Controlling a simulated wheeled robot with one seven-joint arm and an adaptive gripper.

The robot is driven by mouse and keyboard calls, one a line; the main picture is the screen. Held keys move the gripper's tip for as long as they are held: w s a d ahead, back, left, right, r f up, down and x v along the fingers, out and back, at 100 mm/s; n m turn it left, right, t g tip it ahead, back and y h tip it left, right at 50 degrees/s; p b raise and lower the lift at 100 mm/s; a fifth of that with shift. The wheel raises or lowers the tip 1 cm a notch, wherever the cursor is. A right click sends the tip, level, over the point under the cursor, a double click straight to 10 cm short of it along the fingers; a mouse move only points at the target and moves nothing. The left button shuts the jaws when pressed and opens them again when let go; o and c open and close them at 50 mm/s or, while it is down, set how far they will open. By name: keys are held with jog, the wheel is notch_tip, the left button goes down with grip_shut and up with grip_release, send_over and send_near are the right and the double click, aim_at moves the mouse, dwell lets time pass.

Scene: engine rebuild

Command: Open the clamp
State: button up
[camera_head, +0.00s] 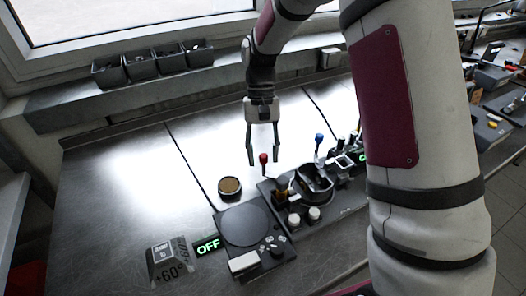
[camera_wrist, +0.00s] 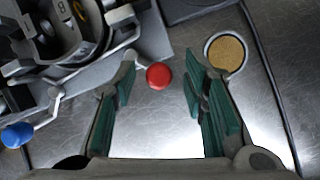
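The clamp's red knob (camera_head: 264,158) stands at the near end of a metal lever, beside the clamp fixture (camera_head: 312,184). In the wrist view the red knob (camera_wrist: 159,76) lies between the green-padded fingers, a little beyond their tips, with its lever running left to the fixture. My gripper (camera_head: 264,160) is open around the knob's place in the head view, and I see no contact. It also shows open in the wrist view (camera_wrist: 160,72). A second lever has a blue knob (camera_head: 319,138), seen at left in the wrist view (camera_wrist: 17,134).
A round brown-topped container (camera_head: 229,187) sits left of the fixture, near the right finger in the wrist view (camera_wrist: 226,53). A dark round plate device (camera_head: 243,224) and an "OFF" display (camera_head: 207,246) stand in front. Grey bins (camera_head: 140,66) line the back ledge. The left tabletop is clear.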

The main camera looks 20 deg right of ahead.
jog(key=v, duration=1.2)
jog(key=shift+s+r, duration=0.1)
jog(key=s+d+r+n+t, duration=0.1)
jog(key=s+d+r+t, duration=0.15)
jog(key=s+r, duration=0.45)
jog(key=s+d+r+t, duration=0.1)
jog(key=s+r+t, duration=0.25)
jog(key=s, duration=0.75)
jog(key=s+d+f+n+t, duration=0.1)
jog(key=s+f+t, duration=0.1)
jog(key=s, duration=0.6)
jog(key=shift+s+f+t+h, duration=0.3)
jog(key=shift+t+h, duration=0.1)
jog(key=shift+t, duration=0.4)
